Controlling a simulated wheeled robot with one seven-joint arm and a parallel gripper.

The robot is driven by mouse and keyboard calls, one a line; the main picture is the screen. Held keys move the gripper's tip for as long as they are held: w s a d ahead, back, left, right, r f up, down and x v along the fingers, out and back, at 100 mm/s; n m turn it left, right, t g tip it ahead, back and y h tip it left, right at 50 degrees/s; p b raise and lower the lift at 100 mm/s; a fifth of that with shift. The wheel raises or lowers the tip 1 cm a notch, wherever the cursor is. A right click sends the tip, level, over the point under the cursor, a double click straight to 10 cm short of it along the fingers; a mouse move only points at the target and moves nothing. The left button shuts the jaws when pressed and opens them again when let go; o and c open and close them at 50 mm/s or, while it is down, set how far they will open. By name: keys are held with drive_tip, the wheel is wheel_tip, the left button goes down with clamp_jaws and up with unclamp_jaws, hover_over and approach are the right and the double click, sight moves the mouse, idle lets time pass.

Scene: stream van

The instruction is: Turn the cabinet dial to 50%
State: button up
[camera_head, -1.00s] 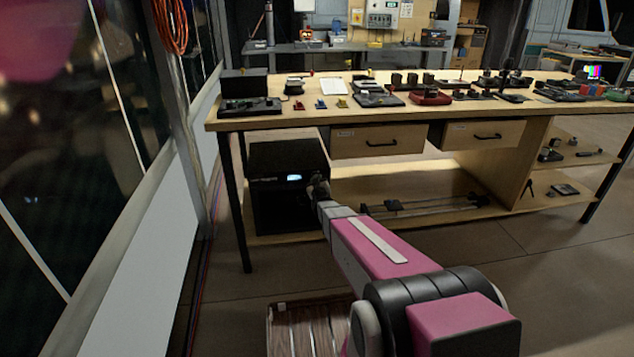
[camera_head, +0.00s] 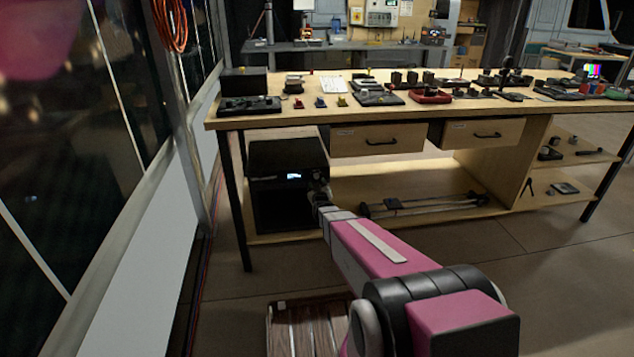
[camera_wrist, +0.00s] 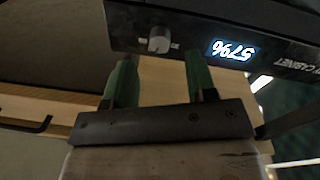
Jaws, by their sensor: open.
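The black cabinet (camera_head: 265,205) stands on the lower shelf at the left end of the workbench, with a lit display (camera_head: 294,176) on its front. In the head view my gripper (camera_head: 318,193) is small and dark at the cabinet's right front, and the dial is not distinguishable.
The wooden workbench (camera_head: 300,122) has two drawers (camera_head: 376,140) above the shelf, close over my arm. A dark rod-like item (camera_head: 425,206) lies on the shelf right of the cabinet. A bench leg (camera_head: 237,205) stands left of it.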

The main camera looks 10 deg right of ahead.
drive_tip(key=s, duration=0.6)
drive_tip(key=shift+s+a, duration=0.15)
drive_tip(key=shift+s, duration=0.05)
drive_tip(key=shift+f, duration=0.1)
drive_tip(key=s+r+m+g+y, duration=0.1)
drive_tip(key=s+r+m+g, duration=0.1)
drive_tip(key=s+g, duration=1.6)
drive_tip(key=s+m, duration=0.1)
drive_tip(key=s, duration=0.7)
drive_tip(key=shift+s+d, duration=0.25)
drive_tip(key=shift+d, duration=0.1)
